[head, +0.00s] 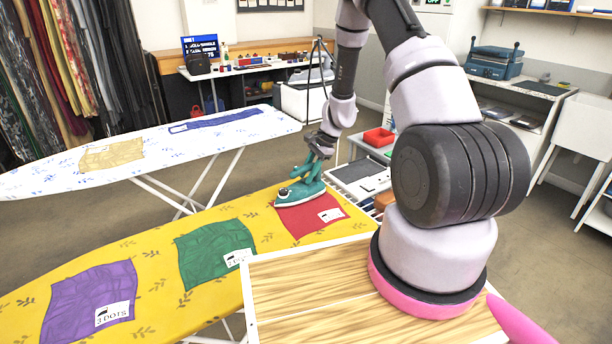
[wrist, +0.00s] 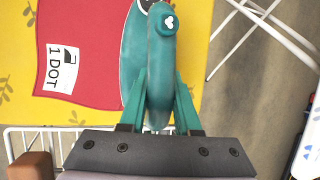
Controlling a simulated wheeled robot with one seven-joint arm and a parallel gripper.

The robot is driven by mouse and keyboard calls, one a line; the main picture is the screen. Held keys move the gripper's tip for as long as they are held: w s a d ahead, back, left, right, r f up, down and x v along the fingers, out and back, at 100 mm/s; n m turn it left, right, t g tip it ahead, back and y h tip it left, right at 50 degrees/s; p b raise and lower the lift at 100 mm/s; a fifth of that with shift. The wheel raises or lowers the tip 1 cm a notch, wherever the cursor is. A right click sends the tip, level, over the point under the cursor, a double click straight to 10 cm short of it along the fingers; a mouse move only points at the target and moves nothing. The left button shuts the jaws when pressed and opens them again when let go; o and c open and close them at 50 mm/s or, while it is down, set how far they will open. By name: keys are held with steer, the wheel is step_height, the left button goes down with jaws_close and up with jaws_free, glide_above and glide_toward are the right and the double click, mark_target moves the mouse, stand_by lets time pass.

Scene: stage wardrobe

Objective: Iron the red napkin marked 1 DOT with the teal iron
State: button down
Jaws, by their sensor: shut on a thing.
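The red napkin (head: 318,213) lies on the yellow ironing board (head: 150,252); its white label reads 1 DOT in the wrist view (wrist: 57,68). The teal iron (head: 300,190) is at the left part of the napkin in the head view, its front reaching past the napkin's edge. In the wrist view the iron (wrist: 160,60) covers the napkin's right edge and the yellow cover. My gripper (head: 318,152) is shut on the iron's handle from above. I cannot tell whether the soleplate touches the cloth.
A green napkin (head: 205,258) and a purple napkin (head: 85,300) lie farther left on the yellow board. A white-blue ironing board (head: 60,172) with a tan cloth (head: 112,154) and a blue cloth (head: 215,121) stands behind. A red tray (head: 379,137) is on the unit to the right.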

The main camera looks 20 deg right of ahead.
steer(key=shift+w+d, duration=0.1)
steer(key=shift+d, duration=0.15)
steer(key=shift+d+f, duration=0.2)
steer(key=shift+d, duration=0.05)
steer(key=shift+w+d+r, duration=0.15)
steer(key=shift+d+r, duration=0.05)
steer(key=shift+d, duration=0.05)
steer(key=shift+d+f, duration=0.15)
steer(key=shift+r, duration=5.4)
